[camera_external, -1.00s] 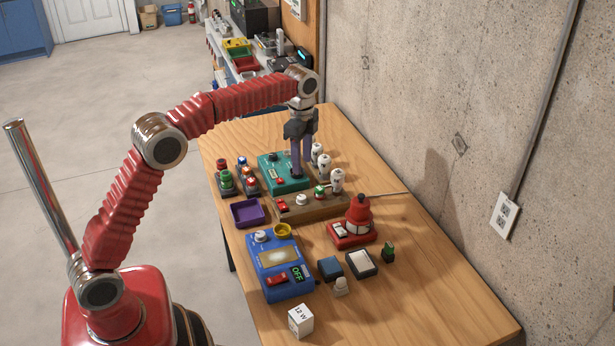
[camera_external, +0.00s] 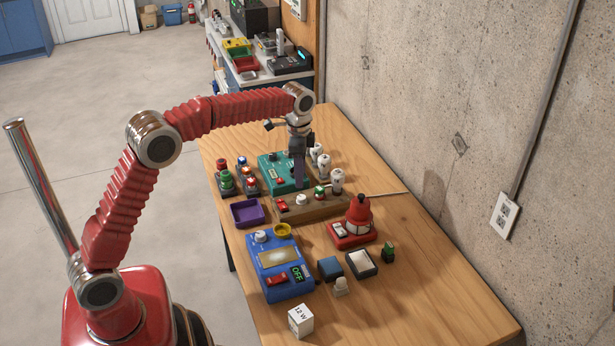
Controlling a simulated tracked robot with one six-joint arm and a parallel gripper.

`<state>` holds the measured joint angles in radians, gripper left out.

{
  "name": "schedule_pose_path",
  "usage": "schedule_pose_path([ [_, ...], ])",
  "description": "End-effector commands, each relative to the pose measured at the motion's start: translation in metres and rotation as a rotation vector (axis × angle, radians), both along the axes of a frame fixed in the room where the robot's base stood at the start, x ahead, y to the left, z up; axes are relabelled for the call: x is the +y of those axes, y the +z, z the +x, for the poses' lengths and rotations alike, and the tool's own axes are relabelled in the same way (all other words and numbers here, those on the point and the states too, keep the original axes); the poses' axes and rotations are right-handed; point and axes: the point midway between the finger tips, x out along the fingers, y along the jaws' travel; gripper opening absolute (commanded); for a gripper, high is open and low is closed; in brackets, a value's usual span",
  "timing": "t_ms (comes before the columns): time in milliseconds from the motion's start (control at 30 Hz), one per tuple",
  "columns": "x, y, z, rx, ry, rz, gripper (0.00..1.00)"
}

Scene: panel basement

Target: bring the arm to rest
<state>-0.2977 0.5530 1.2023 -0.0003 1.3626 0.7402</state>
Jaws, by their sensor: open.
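My red arm reaches from its base at the lower left out over the wooden table. My gripper (camera_external: 298,182) points down in front of the right side of the teal box (camera_external: 274,178). It is open, though its fingers overlap from this side, and I see nothing held in it. The fingertips are close to the teal box and the brown block (camera_external: 330,207). I cannot tell whether they touch anything.
White bulb-like pieces (camera_external: 336,181) stand just right of my gripper. A blue box (camera_external: 277,264), a purple tray (camera_external: 262,211) and a red lamp (camera_external: 358,214) stand nearer. The concrete wall (camera_external: 450,120) borders the table's right side. The table's front right is clear.

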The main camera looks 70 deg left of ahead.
Motion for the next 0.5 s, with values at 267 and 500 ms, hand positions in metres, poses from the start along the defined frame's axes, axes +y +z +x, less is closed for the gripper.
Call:
schedule_pose_path([
  [267, -0.028, -0.001, -0.042, -0.031, 0.190, 0.000, 0.43],
  [500, -0.058, 0.006, -0.086, -0.074, 0.320, -0.002, 0.43],
])
